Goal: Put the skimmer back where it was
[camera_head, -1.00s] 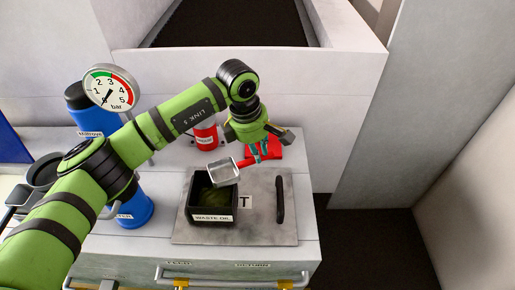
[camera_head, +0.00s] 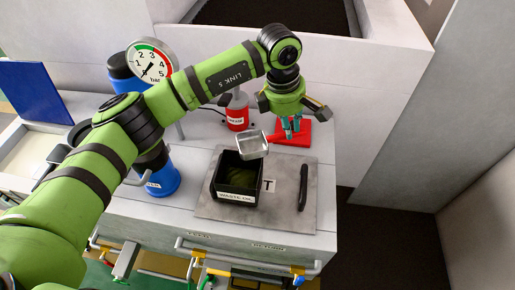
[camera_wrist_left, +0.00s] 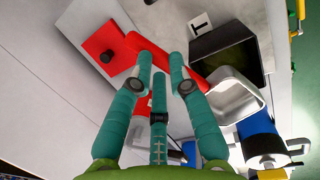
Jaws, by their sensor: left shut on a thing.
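The skimmer has a square metal scoop (camera_head: 253,146) and a red handle (camera_wrist_left: 152,50). My left gripper (camera_head: 291,132) has its teal fingers shut on the handle, also seen in the left wrist view (camera_wrist_left: 160,66). The scoop hangs above the back right part of the black waste oil bin (camera_head: 237,197). A flat red holder (camera_head: 301,134) lies at the back right of the table; in the left wrist view it is a red plate (camera_wrist_left: 92,60) with a dark knob. The handle's end shows close to this plate; whether they touch I cannot tell. My right gripper is out of view.
The bin stands on a grey plate (camera_head: 222,214) with a black handle (camera_head: 303,188) at its right. A red can (camera_head: 237,118), blue bottles (camera_head: 162,180) and a gauge (camera_head: 151,62) stand to the left. A wall rises behind the table.

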